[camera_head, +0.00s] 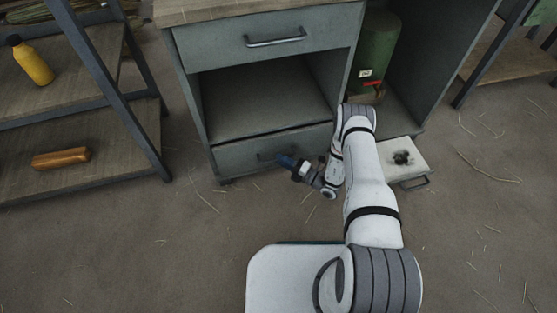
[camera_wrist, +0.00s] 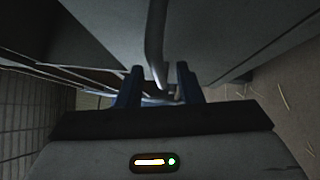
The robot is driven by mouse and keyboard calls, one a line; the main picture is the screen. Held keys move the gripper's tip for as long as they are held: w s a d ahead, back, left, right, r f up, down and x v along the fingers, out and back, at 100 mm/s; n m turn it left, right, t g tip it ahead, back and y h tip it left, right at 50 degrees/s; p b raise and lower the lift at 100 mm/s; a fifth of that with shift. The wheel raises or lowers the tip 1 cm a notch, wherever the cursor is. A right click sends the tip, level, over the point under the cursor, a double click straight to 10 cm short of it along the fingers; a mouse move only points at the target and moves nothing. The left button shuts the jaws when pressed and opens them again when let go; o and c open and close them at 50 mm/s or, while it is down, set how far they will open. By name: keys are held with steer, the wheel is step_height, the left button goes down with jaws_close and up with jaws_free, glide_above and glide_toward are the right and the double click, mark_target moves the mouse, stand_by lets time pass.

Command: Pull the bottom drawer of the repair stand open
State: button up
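The grey repair stand (camera_head: 194,110) has a top drawer (camera_head: 225,42), an open compartment below it, and a bottom drawer (camera_head: 236,158) near the floor. The bottom drawer looks shut, its front about flush with the stand. Its handle (camera_head: 266,155) is partly hidden by my gripper (camera_head: 281,159), which reaches in low from the right. In the wrist view, the metal handle bar (camera_wrist: 154,48) runs between the two dark blue fingers of my gripper (camera_wrist: 159,72). The fingers are apart, with visible gaps to the bar on both sides.
A green canister (camera_head: 375,48) stands in the open bay at right. A pale, stained low tray or drawer (camera_head: 412,172) sticks out near the floor beside my arm. A shelf rack at left holds a yellow bottle (camera_head: 32,62) and an orange-brown block (camera_head: 61,158). The floor in front is clear except straw.

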steer(key=shift+x, duration=0.85)
steer(key=shift+c, duration=0.5)
jaws_close()
